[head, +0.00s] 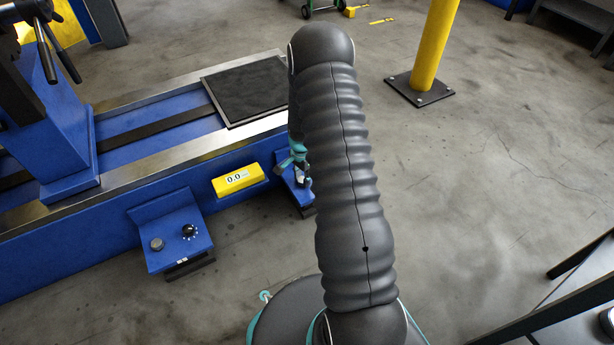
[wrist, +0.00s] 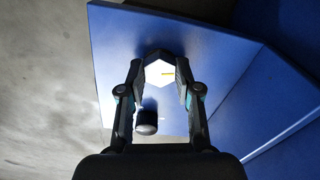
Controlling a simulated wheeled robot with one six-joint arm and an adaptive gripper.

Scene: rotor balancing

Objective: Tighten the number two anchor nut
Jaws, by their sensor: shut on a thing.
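The nut's number cannot be read. In the head view my gripper (head: 297,165) is mostly hidden behind my arm, over a blue foot (head: 290,186) of the machine bed. The nut itself is hidden there.
A dark round knob (wrist: 147,122) stands beside the nut, between my fingers. In the head view another blue foot (head: 175,258) carries a nut (head: 189,231) and a knob (head: 157,244). A yellow display (head: 238,179) reads 0.0. A yellow post (head: 434,45) stands right.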

